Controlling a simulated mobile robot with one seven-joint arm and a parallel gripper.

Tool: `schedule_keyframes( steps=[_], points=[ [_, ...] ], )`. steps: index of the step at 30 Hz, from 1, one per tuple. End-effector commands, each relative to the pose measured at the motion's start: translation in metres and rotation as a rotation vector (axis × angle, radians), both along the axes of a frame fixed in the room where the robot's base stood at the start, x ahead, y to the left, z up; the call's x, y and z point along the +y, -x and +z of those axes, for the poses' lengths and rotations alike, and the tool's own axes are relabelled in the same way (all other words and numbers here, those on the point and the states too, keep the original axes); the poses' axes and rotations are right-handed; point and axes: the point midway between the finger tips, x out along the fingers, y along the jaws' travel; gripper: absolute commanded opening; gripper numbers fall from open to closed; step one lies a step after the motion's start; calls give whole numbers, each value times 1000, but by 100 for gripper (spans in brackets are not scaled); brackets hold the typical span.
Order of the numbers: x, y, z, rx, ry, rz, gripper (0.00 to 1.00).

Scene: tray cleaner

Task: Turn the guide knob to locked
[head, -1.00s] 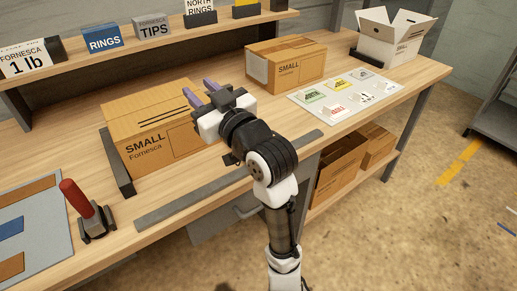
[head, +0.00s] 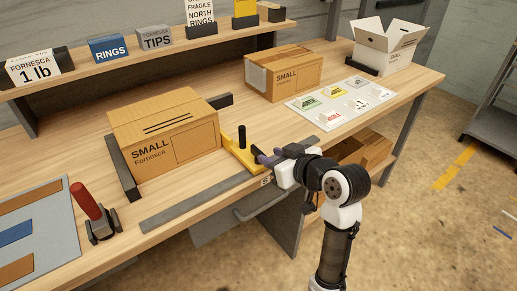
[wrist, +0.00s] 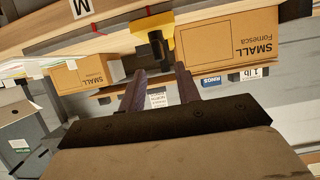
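A yellow guide (head: 238,154) sits on the bench to the right of the front cardboard box, and it also shows in the wrist view (wrist: 155,22). A black upright post (head: 242,138) stands on it. A dark knob (wrist: 157,44) shows at the guide in the wrist view, just beyond the fingertips and roughly in line with the gap between them. In the head view a dark part (head: 257,151) lies right at the fingertips. My gripper (head: 269,157) has its purple fingers apart with nothing between them; it also shows in the wrist view (wrist: 160,72). I cannot tell whether it touches the knob.
The front cardboard box (head: 165,135) stands beside the guide, against a dark side rail (head: 123,168). A grey strip (head: 190,204) runs along the bench front. A red-handled lever (head: 86,202) stands at left. Another box (head: 285,75) and a card sheet (head: 342,104) lie behind.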

Motion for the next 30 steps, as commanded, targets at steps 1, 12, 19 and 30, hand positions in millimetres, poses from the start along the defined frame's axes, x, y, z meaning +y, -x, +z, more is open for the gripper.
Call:
schedule_keyframes(
  steps=[1,12,19,30],
  points=[
    [7,-8,-3,3,-1,3,33],
    [35,-47,-24,0,0,1,33],
    [37,-51,-26,-1,1,-1,33],
    [37,-51,-26,-1,1,-1,1]
  ],
)
